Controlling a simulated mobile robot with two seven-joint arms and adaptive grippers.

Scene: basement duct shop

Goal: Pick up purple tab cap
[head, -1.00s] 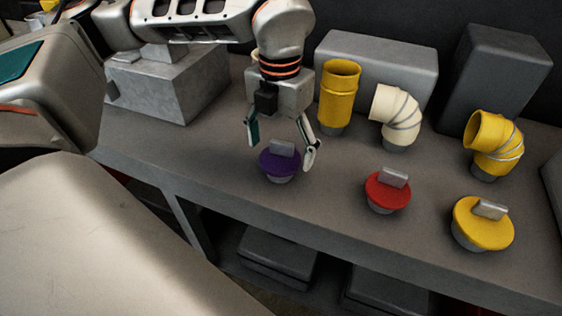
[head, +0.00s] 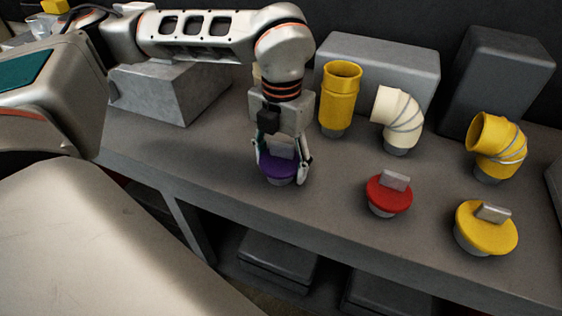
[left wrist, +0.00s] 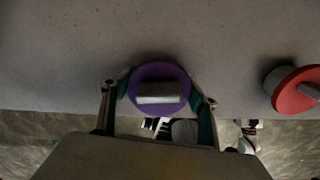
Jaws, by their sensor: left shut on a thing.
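The purple tab cap (head: 279,168) is a purple disc with a grey upright tab, on a grey base at the bench's front edge. It also shows in the left wrist view (left wrist: 159,76), between my fingers. My left gripper (head: 283,170) points down over the cap, with one finger on each side of it. It is shut on the cap. The cap still appears to be at bench level; I cannot tell whether it is lifted. My right gripper is not in view.
A red tab cap (head: 388,196) stands to the right, and a yellow tab cap (head: 486,230) farther right. Behind stand a yellow straight duct (head: 340,98), a cream elbow (head: 398,118) and a yellow elbow (head: 497,142). Grey blocks (head: 380,68) line the back. The bench (head: 330,195) between the caps is clear.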

